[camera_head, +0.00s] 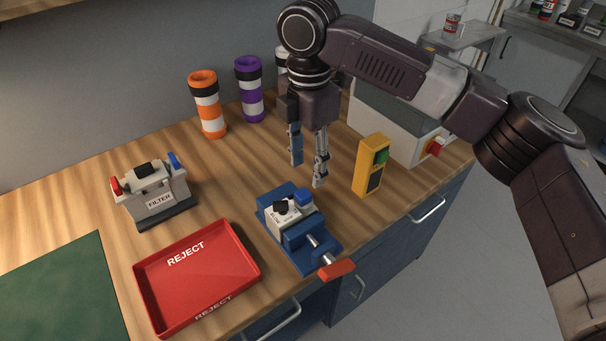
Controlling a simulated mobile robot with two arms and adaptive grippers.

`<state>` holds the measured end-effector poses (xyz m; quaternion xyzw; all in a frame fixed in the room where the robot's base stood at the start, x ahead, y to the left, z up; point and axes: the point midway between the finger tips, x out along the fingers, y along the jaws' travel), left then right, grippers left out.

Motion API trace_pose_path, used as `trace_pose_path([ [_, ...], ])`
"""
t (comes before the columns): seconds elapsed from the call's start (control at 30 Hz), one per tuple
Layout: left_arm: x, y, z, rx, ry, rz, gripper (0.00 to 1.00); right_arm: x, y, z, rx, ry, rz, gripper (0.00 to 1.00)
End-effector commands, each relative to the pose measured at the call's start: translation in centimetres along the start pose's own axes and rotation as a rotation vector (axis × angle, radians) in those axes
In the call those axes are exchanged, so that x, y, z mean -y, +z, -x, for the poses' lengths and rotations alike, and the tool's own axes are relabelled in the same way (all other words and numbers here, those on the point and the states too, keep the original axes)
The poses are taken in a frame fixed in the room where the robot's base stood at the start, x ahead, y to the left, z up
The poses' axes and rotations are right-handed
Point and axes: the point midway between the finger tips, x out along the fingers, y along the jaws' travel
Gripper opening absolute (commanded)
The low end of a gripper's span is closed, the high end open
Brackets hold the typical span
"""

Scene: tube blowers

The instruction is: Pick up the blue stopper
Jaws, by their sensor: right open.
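A small blue cap (303,198), which looks like the blue stopper, sits on a grey-white block (290,213) with a black knob. The block is held in a blue vise (296,240) with a red handle. Another blue piece (175,160) stands on the right end of the grey FILTER box (157,197); I cannot tell for certain which one is the stopper. My right gripper (308,173) points down, open and empty, above the table behind the vise, apart from the blue cap. My left gripper is not in view.
A red REJECT tray (145,292) lies left of the vise. A yellow button box (367,167) stands to its right. Orange (203,79) and purple (249,66) striped tubes stand along the back. A green mat (58,295) covers the left front.

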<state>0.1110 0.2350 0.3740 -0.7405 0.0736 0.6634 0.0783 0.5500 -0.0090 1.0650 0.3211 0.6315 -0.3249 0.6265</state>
Motion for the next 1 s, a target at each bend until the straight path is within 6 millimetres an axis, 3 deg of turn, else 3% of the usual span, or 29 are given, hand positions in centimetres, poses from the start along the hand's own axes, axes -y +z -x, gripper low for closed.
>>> trace_pose_path([
  [0.17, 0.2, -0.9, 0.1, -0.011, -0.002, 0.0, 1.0, 0.0, -0.4, -0.9, -0.001, -0.002, 0.006, 0.42],
  [0.4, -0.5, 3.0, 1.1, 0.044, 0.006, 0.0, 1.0, -0.1, -0.6, -3.5, -0.001, -0.002, 0.006, 0.42],
  [0.53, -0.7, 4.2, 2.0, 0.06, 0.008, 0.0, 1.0, -0.3, -0.8, -5.4, 0.0, -0.003, 0.006, 0.42],
  [0.7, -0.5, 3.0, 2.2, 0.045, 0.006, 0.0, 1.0, -0.4, -0.8, -7.4, 0.0, 0.0, 0.005, 0.42],
  [0.9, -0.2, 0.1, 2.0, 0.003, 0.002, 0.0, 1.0, -0.4, -0.8, -7.8, -0.001, 0.002, 0.005, 0.42],
  [1.0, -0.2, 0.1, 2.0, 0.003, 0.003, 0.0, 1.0, -0.4, -0.8, -7.8, -0.001, 0.001, 0.005, 0.39],
])
